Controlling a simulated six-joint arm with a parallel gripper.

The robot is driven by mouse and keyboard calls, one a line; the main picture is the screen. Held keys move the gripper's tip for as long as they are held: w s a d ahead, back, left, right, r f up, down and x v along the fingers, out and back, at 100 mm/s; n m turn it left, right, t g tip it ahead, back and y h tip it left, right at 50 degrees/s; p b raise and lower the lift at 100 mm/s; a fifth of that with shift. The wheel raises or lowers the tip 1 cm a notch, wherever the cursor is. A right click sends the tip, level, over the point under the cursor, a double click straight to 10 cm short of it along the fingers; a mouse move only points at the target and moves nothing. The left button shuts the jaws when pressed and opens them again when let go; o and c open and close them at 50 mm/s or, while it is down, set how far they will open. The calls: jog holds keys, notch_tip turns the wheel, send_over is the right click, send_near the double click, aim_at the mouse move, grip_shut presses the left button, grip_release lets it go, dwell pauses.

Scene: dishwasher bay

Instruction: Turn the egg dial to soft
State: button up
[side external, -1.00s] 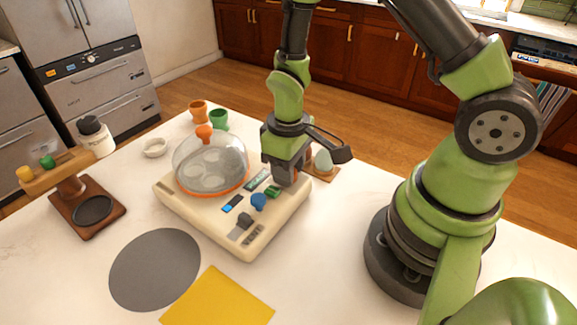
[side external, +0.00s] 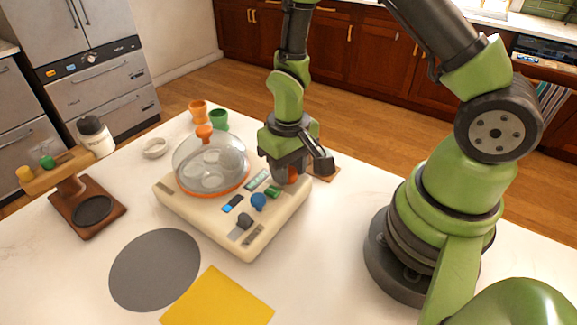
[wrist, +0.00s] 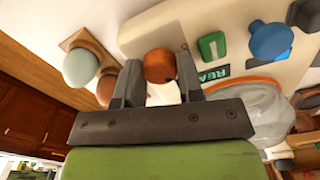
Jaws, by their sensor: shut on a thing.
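The cream egg cooker (side external: 215,222) stands on the white table, with a clear dome (side external: 210,160) over its orange-rimmed plate. Its orange dial (wrist: 158,65) is at the back right corner of the panel; a sliver of it shows in the side view (side external: 293,174). My gripper (wrist: 159,72) points down at that corner, its two fingers on either side of the dial, shut on it. A green button (wrist: 212,46) and a blue knob (wrist: 270,40) sit beside it on the panel. The dial's markings are not readable.
A pale egg (wrist: 80,68) and a brown one (wrist: 107,90) sit close by my gripper, by a wooden board (side external: 325,172). Orange (side external: 198,110) and green (side external: 219,120) cups stand behind the cooker. A grey disc (side external: 155,268) and yellow sheet (side external: 218,298) lie in front.

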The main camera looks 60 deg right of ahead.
jog(key=o, duration=0.6)
jog(key=shift+o, duration=0.2)
notch_tip(320, 180, up, 10)
dwell(0.3)
jog(key=s+a+r+m+t+y, duration=0.1)
jog(key=s+a+r+t+y, duration=0.1)
jog(key=s+r+t, duration=0.5)
jog(key=w+a+r+v, duration=0.1)
jog(key=v, duration=0.8)
jog(key=shift+a+r, duration=0.3)
jog(key=shift+r, duration=0.05)
